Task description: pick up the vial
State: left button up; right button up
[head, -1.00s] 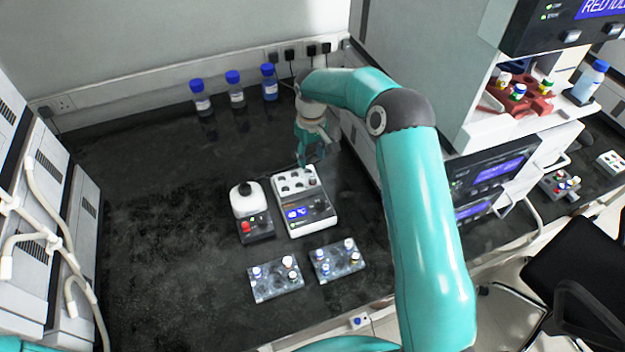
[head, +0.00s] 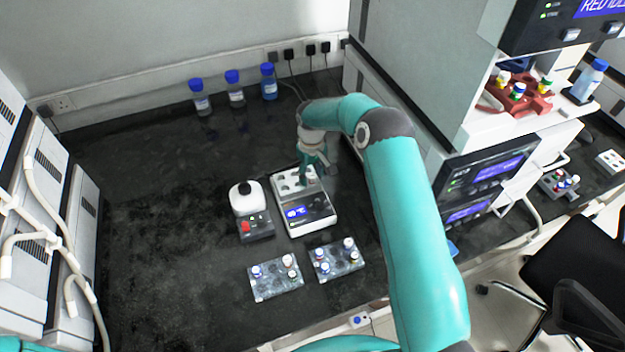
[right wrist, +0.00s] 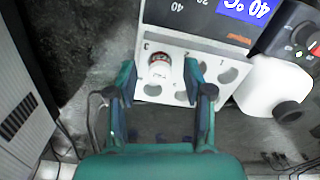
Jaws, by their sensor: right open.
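The vial (right wrist: 159,68) has a whitish top and a reddish band. It stands in a well of the white heating block (right wrist: 217,55), at the left end of its row in the right wrist view. My right gripper (right wrist: 160,72) is open, and in this view the vial shows between its two fingers. I cannot tell how far the fingertips are above or beside it. In the head view my right gripper (head: 311,172) is over the back right corner of the block and mostly hides the vial. My left gripper is not in view.
Two racks with capped vials, one left (head: 275,283) and one right (head: 338,262), lie in front. Blue-capped bottles (head: 235,90) stand at the back wall. A tall instrument (head: 425,110) rises on the right.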

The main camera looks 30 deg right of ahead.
jog(key=c, duration=0.9)
jog(key=shift+r, duration=0.15)
